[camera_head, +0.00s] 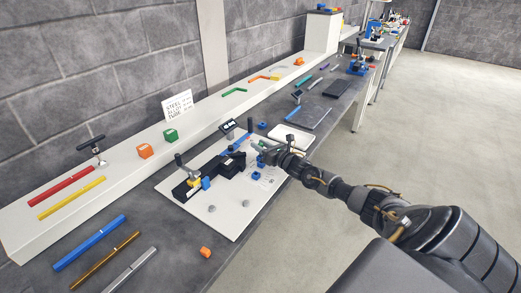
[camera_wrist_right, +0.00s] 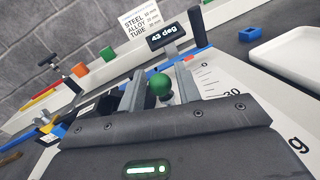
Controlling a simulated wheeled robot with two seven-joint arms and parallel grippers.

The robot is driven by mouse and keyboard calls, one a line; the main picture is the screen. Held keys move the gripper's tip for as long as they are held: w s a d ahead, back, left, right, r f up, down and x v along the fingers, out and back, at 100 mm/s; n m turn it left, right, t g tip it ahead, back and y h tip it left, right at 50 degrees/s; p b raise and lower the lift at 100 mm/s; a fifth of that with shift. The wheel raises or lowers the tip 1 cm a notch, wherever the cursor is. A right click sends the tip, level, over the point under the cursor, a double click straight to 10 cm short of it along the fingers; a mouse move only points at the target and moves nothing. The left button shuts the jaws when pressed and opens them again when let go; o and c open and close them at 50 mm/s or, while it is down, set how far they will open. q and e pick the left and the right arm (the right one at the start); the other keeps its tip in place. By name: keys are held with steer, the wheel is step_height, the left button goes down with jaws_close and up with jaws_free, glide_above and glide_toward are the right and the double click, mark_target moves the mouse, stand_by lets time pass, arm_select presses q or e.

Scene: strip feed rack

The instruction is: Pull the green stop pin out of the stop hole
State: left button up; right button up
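The green stop pin shows in the right wrist view as a round green knob (camera_wrist_right: 160,84) between the two fingers of my right gripper (camera_wrist_right: 160,78). A finger lies on each side of it, with what looks like a narrow gap. The pin's shank and the stop hole are hidden below the knob. In the head view my right gripper (camera_head: 262,151) reaches in from the right, low over the white board (camera_head: 231,222). The pin is mostly hidden there by the gripper. My left gripper is not in view.
A display reading 43 deg (camera_wrist_right: 165,37) stands just beyond the fingers. A black clamp device (camera_head: 230,164) with a lever sits on the board. A white tray (camera_head: 291,138) lies behind the gripper. Colored strips and blocks lie on the white ledge (camera_head: 120,172).

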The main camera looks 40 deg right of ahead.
jaws_close()
steer(key=shift+r, duration=0.1)
